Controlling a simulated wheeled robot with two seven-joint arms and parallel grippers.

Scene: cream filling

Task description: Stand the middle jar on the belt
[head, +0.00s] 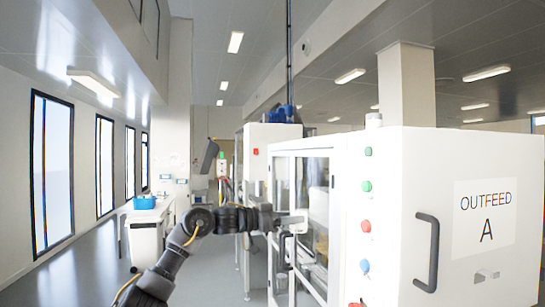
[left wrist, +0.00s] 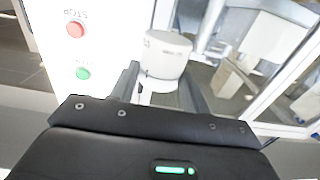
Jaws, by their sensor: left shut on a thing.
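My left gripper (head: 292,220) reaches in from the left at the glazed front of the white machine. In the left wrist view its two dark fingers (left wrist: 163,88) are shut on a white round jar (left wrist: 166,54), whose wide top shows between and beyond the fingertips. In the head view the jar is too small and pale to make out clearly against the machine. I cannot pick out the belt or other jars for certain. My right gripper is not in view.
The white cabinet marked OUTFEED A (head: 483,215) fills the right side, with a dark handle (head: 427,252) and several buttons. Framed glass doors (head: 318,185) stand beside my left gripper. A blue bin (head: 144,202) sits on a bench at left. The aisle floor (head: 95,262) is clear.

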